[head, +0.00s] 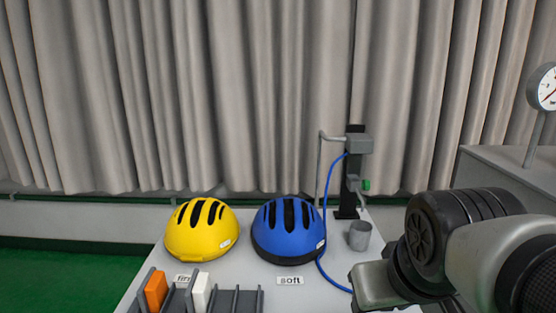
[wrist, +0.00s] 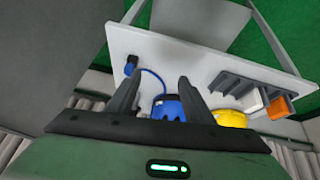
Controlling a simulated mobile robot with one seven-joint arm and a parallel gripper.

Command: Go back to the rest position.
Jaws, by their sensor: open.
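My gripper (wrist: 156,84) is open and empty in the wrist view, its two dark fingers spread apart. Beyond the fingers are a blue helmet (wrist: 168,103) and a yellow helmet (wrist: 230,118), partly hidden by the gripper body. In the head view my arm fills the lower right, and I cannot make out the fingers there. The yellow helmet (head: 201,230) and blue helmet (head: 288,230) sit side by side on a light grey table (head: 345,272). A label reading "soft" (head: 290,281) lies before the blue one; another label (head: 184,278) is partly hidden.
A dark slotted rack (head: 238,300) at the table's front holds an orange block (head: 156,291) and a white block (head: 201,292). Behind stand a post with a blue hose (head: 328,215) and a grey cup (head: 360,236). A dial gauge (head: 543,87) stands at right; curtains hang behind.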

